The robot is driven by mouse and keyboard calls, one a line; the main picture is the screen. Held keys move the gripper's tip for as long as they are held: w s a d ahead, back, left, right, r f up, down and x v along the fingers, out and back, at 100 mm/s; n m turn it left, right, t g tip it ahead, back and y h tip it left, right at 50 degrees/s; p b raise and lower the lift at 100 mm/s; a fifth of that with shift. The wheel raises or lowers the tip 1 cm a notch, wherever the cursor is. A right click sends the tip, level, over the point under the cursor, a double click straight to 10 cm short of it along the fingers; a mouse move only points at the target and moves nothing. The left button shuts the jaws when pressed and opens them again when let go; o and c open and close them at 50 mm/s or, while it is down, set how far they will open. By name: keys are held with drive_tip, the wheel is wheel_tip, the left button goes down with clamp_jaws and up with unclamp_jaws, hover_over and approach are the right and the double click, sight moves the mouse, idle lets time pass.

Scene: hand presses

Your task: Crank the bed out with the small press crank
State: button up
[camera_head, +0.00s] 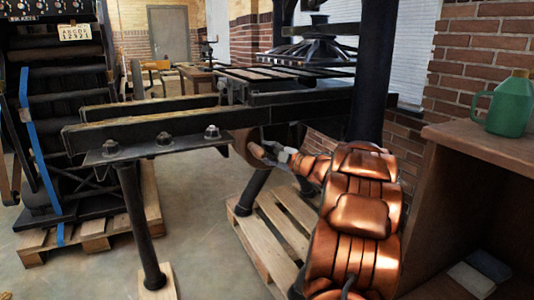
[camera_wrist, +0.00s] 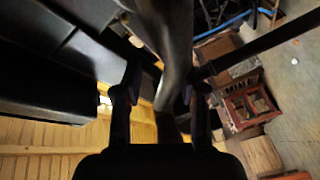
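The small press (camera_head: 300,95) stands mid-view, with dark bed rails (camera_head: 150,122) reaching out to the left. My copper-coloured arm reaches in from the lower right, and my gripper (camera_head: 268,150) is at the press's near side, below the rails. The crank is hard to separate from my gripper there. In the wrist view a smooth, curved, dark grey bar, seemingly the crank (camera_wrist: 174,50), runs down between the fingers of my gripper (camera_wrist: 160,88). The fingers are apart. The bar lies nearer the right finger, with a gap on the left; contact is unclear.
A larger dark press (camera_head: 65,110) stands on a pallet at left. A post (camera_head: 140,220) supports the rail end. A wooden pallet (camera_head: 262,235) lies under the small press. A wooden cabinet (camera_head: 475,145) with a green jug (camera_head: 510,105) is close at right. Floor shows between presses.

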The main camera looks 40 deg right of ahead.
clamp_jaws()
drive_tip(key=shift+w+a+f+n, duration=0.1)
drive_tip(key=shift+a+f+n, duration=0.1)
drive_tip(key=shift+f+n, duration=0.1)
idle(0.6)
